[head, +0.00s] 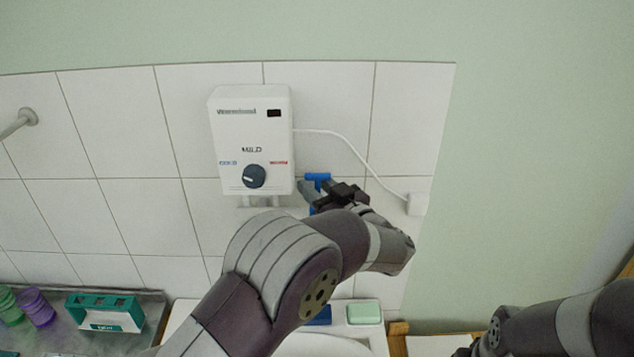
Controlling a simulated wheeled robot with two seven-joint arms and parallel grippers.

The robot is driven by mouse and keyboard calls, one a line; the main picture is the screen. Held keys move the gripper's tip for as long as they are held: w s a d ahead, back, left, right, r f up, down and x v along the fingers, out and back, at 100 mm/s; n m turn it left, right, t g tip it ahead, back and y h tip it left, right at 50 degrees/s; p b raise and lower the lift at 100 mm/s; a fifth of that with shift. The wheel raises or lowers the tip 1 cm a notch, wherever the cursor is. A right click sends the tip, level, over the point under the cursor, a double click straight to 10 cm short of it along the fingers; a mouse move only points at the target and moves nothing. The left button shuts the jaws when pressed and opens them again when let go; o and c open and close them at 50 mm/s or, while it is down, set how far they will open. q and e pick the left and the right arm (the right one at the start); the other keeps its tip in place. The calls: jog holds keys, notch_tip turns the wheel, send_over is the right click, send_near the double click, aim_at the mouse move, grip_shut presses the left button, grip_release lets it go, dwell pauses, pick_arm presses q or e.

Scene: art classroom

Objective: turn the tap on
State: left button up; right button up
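The tap's blue T-shaped handle (318,176) shows against the tiled wall, just right of the white water heater's lower corner. My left gripper (314,187) is at the handle, its dark fingers just below the crossbar. The fingers look spread apart, with some blue showing between and below them. I cannot tell whether they touch the handle. My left arm and wrist hide the lower part of the tap. My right arm is at the lower right, and its fingers are outside the picture.
The white water heater (252,140) with a dark knob hangs on the wall; its white cable runs to a wall box (414,204). Below are a sink (318,346), partly behind my arm, a green soap bar (364,313), a teal holder (105,311) and purple (37,307) and green (9,306) cups.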

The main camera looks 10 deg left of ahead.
pick_arm(q)
jog(key=shift+w+d, duration=0.1)
grip_shut()
jog(key=s+n+y+b, duration=0.1)
jog(key=b, duration=0.2)
jog(key=s+f+n+t+y+b, duration=0.1)
jog(key=b, duration=0.3)
jog(key=shift+d+f+t+b, duration=0.15)
jog(key=shift+t+b, duration=0.15)
jog(key=shift+s+r+n+y, duration=0.15)
jog(key=shift+r+n+y, duration=0.15)
jog(key=shift+r+y, duration=0.15)
grip_release()
